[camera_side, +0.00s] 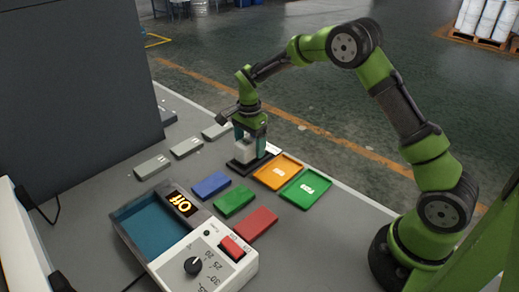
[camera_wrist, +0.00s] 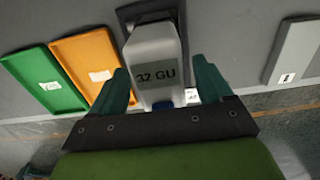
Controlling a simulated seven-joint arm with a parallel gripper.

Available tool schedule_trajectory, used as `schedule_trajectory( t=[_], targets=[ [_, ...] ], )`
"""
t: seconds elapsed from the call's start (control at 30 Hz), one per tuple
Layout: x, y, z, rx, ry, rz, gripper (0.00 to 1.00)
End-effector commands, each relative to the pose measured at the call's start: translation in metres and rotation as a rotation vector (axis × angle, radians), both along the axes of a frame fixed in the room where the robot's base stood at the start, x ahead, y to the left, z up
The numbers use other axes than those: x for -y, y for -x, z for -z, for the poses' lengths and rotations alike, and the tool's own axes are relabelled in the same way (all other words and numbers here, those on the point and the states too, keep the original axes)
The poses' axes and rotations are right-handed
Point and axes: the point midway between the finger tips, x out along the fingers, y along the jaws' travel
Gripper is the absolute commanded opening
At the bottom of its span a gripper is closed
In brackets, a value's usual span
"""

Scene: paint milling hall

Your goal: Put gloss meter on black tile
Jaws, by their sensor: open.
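The gloss meter is a pale grey-white block (camera_side: 243,152) standing upright on a black tile (camera_side: 236,165) in the side view. In the wrist view the gloss meter (camera_wrist: 154,52) shows a display reading "32 GU", and the dark edge of the black tile (camera_wrist: 126,14) shows behind it. My gripper (camera_side: 250,140) is open, its green fingers lowered on either side of the meter. In the wrist view a gap shows between the meter and the fingers of my gripper (camera_wrist: 163,80). The meter's underside is hidden.
An orange tray (camera_side: 277,172) and a green tray (camera_side: 306,188) lie right of the tile. Blue (camera_side: 211,184), green (camera_side: 234,201) and red (camera_side: 256,223) plates lie nearer. Several grey plates (camera_side: 187,147) lie left. A control box (camera_side: 185,235) reading "Off" stands in front.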

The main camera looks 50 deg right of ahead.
Motion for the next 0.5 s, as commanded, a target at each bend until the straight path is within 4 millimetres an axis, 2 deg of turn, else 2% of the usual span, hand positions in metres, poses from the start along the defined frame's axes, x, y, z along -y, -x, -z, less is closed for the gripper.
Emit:
schedule_trajectory(
  t=[0.1,0.3,0.5],
  targets=[
    [-0.001,-0.001,-0.027,0.008,0.0,-0.002,0.79],
    [0.0,-0.001,-0.07,0.006,0.001,-0.002,0.79],
    [0.0,-0.001,-0.098,0.003,0.0,-0.001,0.79]
  ],
)
